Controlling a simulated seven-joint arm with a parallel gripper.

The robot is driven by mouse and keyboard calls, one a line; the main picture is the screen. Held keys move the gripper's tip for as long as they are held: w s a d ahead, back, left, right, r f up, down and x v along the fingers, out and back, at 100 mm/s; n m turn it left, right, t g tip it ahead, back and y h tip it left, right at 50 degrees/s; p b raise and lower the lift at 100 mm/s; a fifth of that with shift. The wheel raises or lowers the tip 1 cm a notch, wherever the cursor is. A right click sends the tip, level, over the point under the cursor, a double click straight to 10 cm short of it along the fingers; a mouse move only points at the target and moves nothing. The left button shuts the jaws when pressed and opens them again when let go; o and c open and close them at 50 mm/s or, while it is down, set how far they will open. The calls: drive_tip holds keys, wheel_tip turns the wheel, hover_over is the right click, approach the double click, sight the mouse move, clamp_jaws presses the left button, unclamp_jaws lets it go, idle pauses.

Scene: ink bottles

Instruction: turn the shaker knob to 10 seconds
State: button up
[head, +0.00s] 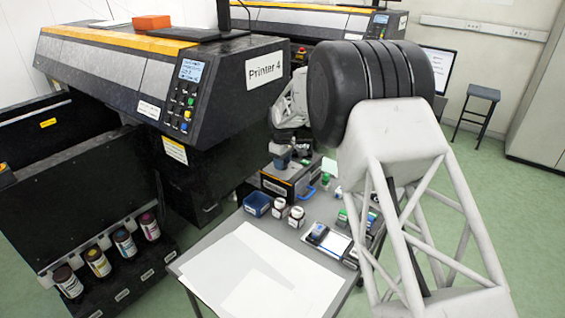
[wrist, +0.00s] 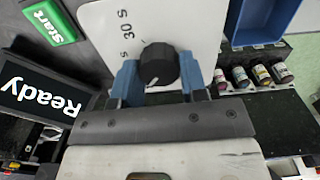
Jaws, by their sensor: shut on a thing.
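The shaker knob (wrist: 157,66) is black and round with a white pointer mark near its lower edge, on a white dial plate (wrist: 178,20) in the wrist view. A "30 S" label is readable on the plate. Another label at the left is partly covered by a finger. My gripper (wrist: 160,67) is shut on the knob, one blue finger on each side. In the head view the shaker (head: 287,183) is a dark box on the table, with my gripper at its top, mostly hidden by my arm.
A green Start button (wrist: 50,22) and a "Ready" display (wrist: 42,88) sit left of the dial. A blue bin (head: 256,204) and small bottles (head: 297,217) stand on the table near the shaker. White sheets (head: 245,270) cover the table front. Printer 4 (head: 225,80) stands left.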

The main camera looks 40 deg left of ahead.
drive_tip(key=shift+n, duration=1.1)
drive_tip(key=o, duration=0.9)
drive_tip(key=shift+r, duration=0.2)
drive_tip(key=shift+r, duration=3.75)
